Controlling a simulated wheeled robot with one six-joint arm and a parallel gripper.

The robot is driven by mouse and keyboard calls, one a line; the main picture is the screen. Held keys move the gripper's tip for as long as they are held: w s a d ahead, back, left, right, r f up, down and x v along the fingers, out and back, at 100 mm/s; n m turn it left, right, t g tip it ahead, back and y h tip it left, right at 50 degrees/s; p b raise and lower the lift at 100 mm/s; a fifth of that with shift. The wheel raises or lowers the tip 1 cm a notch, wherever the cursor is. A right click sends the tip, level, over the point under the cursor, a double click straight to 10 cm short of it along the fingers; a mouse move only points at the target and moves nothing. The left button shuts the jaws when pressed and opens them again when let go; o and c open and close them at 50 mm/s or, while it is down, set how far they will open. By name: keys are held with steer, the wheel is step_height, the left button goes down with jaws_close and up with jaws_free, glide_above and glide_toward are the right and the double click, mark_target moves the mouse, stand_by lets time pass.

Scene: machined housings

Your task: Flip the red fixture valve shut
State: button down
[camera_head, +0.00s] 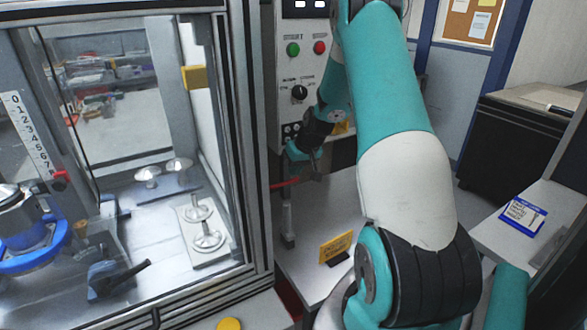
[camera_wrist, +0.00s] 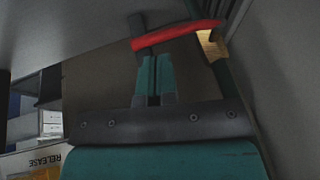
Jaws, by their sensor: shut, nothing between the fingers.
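The red valve handle (camera_head: 284,184) sticks out sideways from the top of a grey upright post (camera_head: 288,215), beside the glazed cabinet. In the wrist view the red handle (camera_wrist: 178,37) crosses just past my fingertips, slanting up to the right. My gripper (camera_wrist: 155,60) is shut and empty, its two teal fingers side by side, pointing at the handle. I cannot tell whether the fingertips touch it. In the head view my gripper (camera_head: 306,163) is small and dark, above and to the right of the handle, and partly hard to make out.
The glazed cabinet frame (camera_head: 248,130) stands close on the left. A control panel (camera_head: 300,62) with green and red buttons rises behind. A yellow sign (camera_head: 336,247) stands on the light bench (camera_head: 315,285) in front of the post. My own arm covers the right of the bench.

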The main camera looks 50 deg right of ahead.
steer(key=b+v, duration=0.3)
steer(key=v, duration=0.8)
steer(key=shift+d+b, duration=0.15)
steer(key=shift+b, duration=0.2)
steer(key=shift+r, duration=0.1)
